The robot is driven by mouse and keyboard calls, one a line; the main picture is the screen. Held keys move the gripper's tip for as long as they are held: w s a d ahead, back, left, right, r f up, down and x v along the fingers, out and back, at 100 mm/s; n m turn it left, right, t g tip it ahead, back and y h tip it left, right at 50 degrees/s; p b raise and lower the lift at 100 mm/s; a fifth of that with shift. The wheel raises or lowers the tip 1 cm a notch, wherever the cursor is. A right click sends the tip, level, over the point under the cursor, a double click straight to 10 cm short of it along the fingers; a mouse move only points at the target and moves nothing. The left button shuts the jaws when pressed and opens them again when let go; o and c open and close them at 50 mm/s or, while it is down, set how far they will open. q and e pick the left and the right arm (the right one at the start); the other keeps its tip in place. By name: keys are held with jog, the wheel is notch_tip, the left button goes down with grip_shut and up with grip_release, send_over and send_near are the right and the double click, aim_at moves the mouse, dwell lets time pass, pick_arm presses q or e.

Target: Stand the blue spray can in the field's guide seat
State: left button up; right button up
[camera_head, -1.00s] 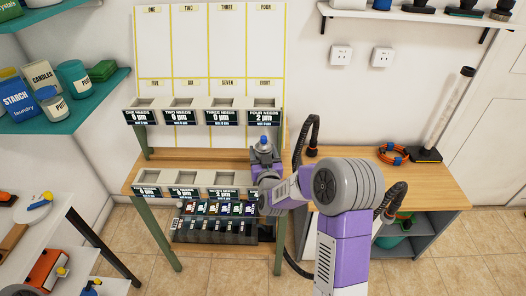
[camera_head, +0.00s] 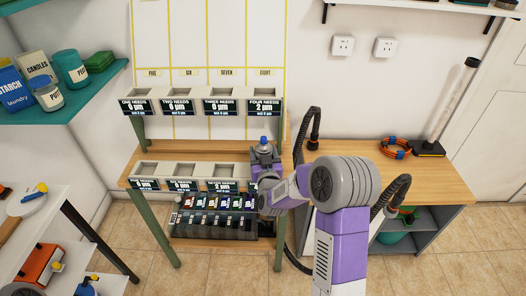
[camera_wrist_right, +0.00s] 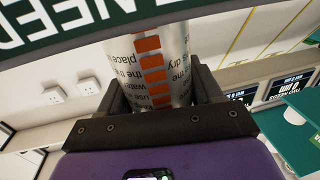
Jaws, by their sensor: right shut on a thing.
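The spray can (camera_head: 264,141) shows its blue cap above my right gripper (camera_head: 264,155) in the head view. In the right wrist view the can (camera_wrist_right: 150,72) is a silvery cylinder with orange squares and printed text, between the dark fingers. My right gripper is shut on it and holds it roughly upright at the right end of the lower seat row. The guide seats form an upper row (camera_head: 182,93) and a lower row (camera_head: 160,169) on the rack, with dark label plates. My gripper hides the lower row's right end; contact there cannot be told. My left gripper is out of view.
Several dark items with coloured labels stand on the rack's bottom shelf (camera_head: 212,235). The wooden bench (camera_head: 440,181) at right carries an orange coil (camera_head: 396,148). A black hose (camera_head: 313,130) rises beside the rack. A teal shelf (camera_head: 68,104) with jars is at left.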

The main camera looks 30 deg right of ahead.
jog(key=o, duration=1.1)
jog(key=shift+o, duration=0.2)
jog(key=p+v, duration=0.1)
jog(key=v, duration=0.6)
jog(key=shift+s, duration=0.25)
jog(key=shift+a+f, duration=0.1)
jog(key=shift+a, duration=0.05)
